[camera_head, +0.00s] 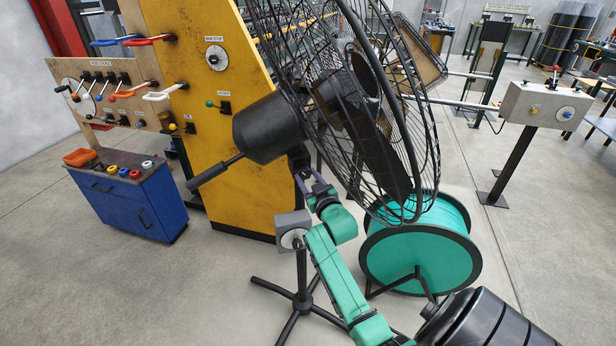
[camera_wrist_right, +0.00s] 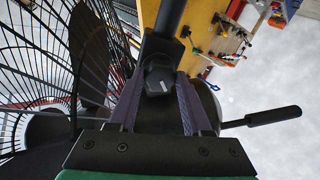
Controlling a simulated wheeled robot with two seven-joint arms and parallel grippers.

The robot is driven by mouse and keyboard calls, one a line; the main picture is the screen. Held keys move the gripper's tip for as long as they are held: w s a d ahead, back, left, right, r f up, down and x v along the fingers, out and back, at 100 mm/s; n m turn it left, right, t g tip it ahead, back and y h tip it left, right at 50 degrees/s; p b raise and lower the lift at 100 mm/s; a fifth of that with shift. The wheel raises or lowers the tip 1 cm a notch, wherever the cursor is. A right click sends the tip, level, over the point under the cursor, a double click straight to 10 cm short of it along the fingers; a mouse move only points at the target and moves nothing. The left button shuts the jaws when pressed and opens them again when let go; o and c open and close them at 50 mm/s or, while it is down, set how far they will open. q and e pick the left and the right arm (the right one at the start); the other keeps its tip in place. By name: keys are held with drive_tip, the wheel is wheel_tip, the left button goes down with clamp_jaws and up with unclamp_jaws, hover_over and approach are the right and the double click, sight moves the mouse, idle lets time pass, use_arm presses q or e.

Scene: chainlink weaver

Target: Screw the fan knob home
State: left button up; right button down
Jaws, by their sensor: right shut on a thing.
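The black pedestal fan (camera_head: 268,128) stands in the middle of the head view, with its wire cage (camera_head: 425,130) facing right. The fan knob (camera_wrist_right: 157,76) is a dark faceted knob in the wrist view, beside the black fan post (camera_wrist_right: 165,30). My right gripper (camera_head: 312,185) reaches up to the fan's neck, below the motor housing. In the wrist view its two fingers (camera_wrist_right: 159,90) are shut on the knob, one on each side. In the head view the knob is hidden, so how deep it sits cannot be told. My left gripper is not in view.
A grey box with a dial (camera_head: 291,222) is on the stand close beside my right arm. A teal cable reel (camera_head: 420,258) stands to the right. A yellow machine panel (camera_head: 175,60) and blue cabinet (camera_head: 130,205) are at the left. Free floor (camera_head: 190,290) lies in front.

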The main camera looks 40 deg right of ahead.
drive_tip(key=shift+m, duration=0.5)
drive_tip(key=shift+c, duration=1.8)
unclamp_jaws()
drive_tip(key=shift+w, duration=0.1)
drive_tip(key=b+v, duration=0.2)
drive_tip(key=v, duration=1.2)
drive_tip(key=shift+s, duration=0.35)
drive_tip(key=shift+a+f, duration=0.1)
